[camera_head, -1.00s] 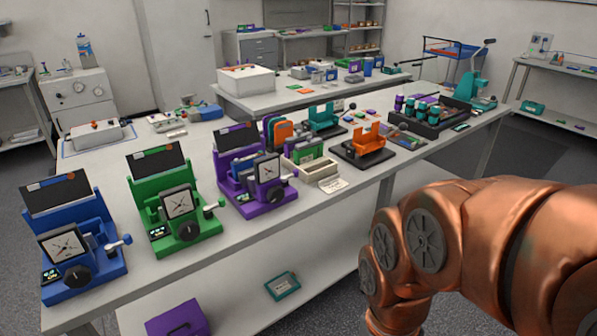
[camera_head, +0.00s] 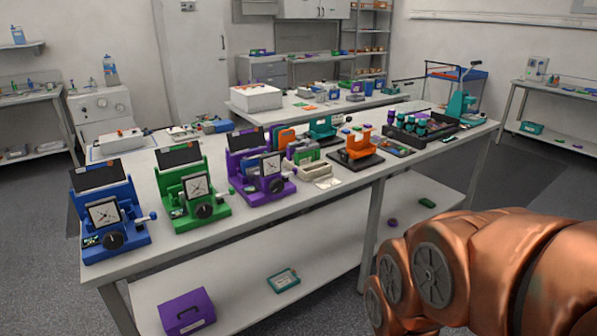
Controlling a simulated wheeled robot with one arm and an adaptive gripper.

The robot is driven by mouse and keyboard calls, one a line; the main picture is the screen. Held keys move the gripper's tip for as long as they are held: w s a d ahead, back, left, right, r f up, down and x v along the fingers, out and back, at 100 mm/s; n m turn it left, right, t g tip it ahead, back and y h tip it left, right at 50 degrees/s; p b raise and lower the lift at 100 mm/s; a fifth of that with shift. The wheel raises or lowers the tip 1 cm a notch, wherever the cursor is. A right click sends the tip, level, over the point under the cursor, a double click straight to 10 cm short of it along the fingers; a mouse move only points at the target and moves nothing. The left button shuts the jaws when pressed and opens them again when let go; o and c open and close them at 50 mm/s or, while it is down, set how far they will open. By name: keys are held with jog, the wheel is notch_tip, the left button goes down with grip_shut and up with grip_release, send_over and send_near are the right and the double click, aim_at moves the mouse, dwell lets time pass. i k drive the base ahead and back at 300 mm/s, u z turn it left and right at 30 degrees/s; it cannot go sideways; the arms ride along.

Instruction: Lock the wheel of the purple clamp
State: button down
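The purple clamp (camera_head: 250,190) stands on the front part of the long bench, to the right of the green and blue ones. It has a dark panel on top, a square dial face and a dark round wheel (camera_head: 277,185) low on its front. The wheel is too small to tell whether it is locked. My copper-coloured arm fills the lower right of the view, well apart from the clamp. My gripper is out of view.
A green clamp (camera_head: 211,213) and a blue clamp (camera_head: 134,239) stand to the left. An orange stand (camera_head: 362,146) and a dark tray of jars (camera_head: 446,134) are to the right. The shelf below holds a purple box (camera_head: 187,312) and a teal case (camera_head: 283,280). The floor in front is clear.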

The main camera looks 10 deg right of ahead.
aim_at(295, 172)
jog(key=u, duration=0.55)
jog(key=i, duration=1.1)
jog(key=z, duration=0.25)
